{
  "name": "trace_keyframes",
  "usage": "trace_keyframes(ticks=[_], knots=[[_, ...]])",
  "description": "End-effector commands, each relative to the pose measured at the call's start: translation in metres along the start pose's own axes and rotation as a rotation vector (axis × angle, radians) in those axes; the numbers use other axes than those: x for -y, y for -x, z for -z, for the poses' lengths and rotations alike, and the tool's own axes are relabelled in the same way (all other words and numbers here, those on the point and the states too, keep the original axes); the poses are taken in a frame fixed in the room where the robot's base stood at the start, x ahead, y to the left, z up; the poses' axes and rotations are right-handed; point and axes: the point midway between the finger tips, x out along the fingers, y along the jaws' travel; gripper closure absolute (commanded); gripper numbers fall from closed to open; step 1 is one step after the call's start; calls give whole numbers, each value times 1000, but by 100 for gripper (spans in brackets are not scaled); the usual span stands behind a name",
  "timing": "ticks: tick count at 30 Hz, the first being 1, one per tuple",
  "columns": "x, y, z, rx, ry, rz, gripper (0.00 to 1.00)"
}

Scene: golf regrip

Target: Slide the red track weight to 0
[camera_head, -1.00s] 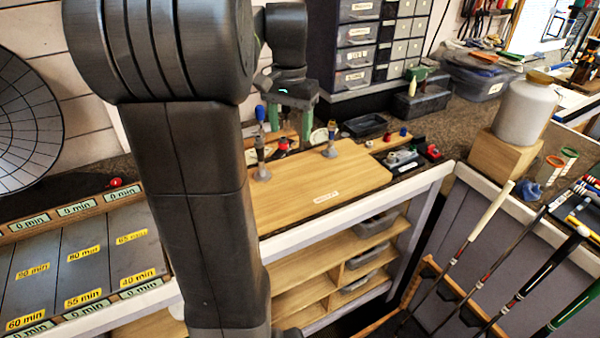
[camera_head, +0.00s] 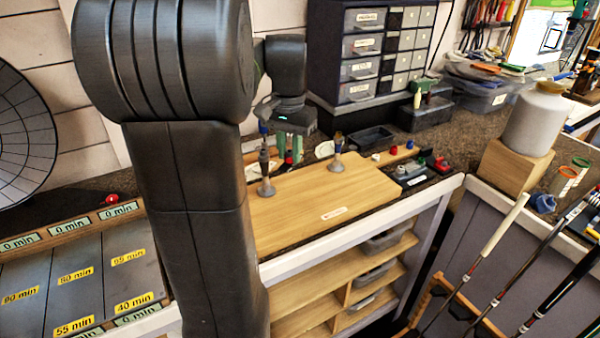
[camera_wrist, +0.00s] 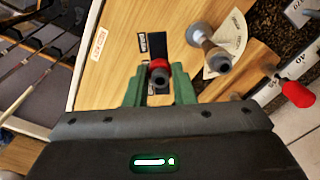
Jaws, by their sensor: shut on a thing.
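My gripper (camera_head: 289,160) is at the back of the wooden board (camera_head: 350,188), low over it, with its green fingers pointing down. In the wrist view my gripper (camera_wrist: 159,88) is shut on a red-and-black piece (camera_wrist: 159,70), red around a dark round end. A dark strip with a label lies just beyond it; I cannot tell whether the piece touches the board. A separate red knob (camera_head: 111,199) stands at the left beside the "0 min" labels (camera_head: 119,210). A red knob (camera_wrist: 297,93) also shows at the right of the wrist view. Which one is the track weight is not clear.
Two upright posts, one at the left (camera_head: 266,172) and one farther back (camera_head: 337,154), stand on the board near my gripper. Grey lanes with yellow minute labels (camera_head: 75,274) lie at the left. Drawers (camera_head: 362,45) stand behind. The board's front is clear.

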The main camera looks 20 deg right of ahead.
Motion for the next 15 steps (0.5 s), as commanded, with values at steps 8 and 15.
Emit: trace_keyframes(ticks=[8, 15], knots=[[0, 0, -1, 0, 0, 0, 88], [0, 0, -6, 0, 0, 0, 88]])
